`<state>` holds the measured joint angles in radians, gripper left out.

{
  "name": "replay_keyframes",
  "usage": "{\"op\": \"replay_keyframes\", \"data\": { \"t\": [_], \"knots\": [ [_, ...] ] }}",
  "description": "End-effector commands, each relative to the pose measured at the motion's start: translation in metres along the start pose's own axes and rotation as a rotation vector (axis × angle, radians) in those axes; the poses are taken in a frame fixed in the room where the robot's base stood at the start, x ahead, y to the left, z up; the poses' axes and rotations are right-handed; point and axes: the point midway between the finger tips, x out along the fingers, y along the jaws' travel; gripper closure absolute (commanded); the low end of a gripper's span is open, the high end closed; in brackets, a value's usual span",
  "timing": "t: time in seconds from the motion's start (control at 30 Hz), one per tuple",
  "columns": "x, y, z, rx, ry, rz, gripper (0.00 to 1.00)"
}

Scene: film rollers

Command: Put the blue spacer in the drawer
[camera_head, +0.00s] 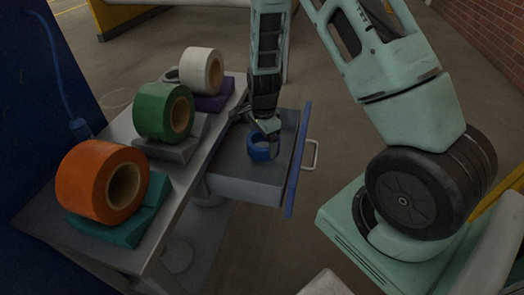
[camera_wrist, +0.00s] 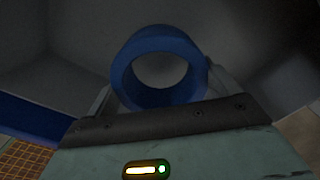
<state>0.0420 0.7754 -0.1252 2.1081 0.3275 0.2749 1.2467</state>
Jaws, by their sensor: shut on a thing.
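The blue spacer (camera_head: 258,149) is a short ring. My gripper (camera_head: 266,130) is shut on it and points down into the open drawer (camera_head: 243,180). The ring is within the drawer's walls, low over its grey floor; I cannot tell whether it touches the floor. In the wrist view the blue spacer (camera_wrist: 158,68) is at the upper middle with its hole facing the camera. The fingertips are largely hidden there behind the gripper body. The drawer has a blue front panel (camera_head: 297,165) with a pale handle (camera_head: 311,154).
The grey table (camera_head: 152,232) beside the drawer bears an orange roll (camera_head: 90,178), a green roll (camera_head: 153,110) and a white roll (camera_head: 194,68) on stands. A dark gap separates the drawer front from my base at the right. A blue panel (camera_head: 40,90) stands at the left.

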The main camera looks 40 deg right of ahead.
Motion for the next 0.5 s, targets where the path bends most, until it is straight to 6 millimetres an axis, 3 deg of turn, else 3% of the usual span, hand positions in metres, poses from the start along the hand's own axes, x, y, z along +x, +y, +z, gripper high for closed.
{"op": "replay_keyframes", "data": {
  "t": [0.3,0.5],
  "knots": [
    [0.037,0.001,0.000,0.001,0.000,0.002,0.42],
    [0.038,0.000,0.000,0.000,0.000,0.000,0.42]
  ]
}}
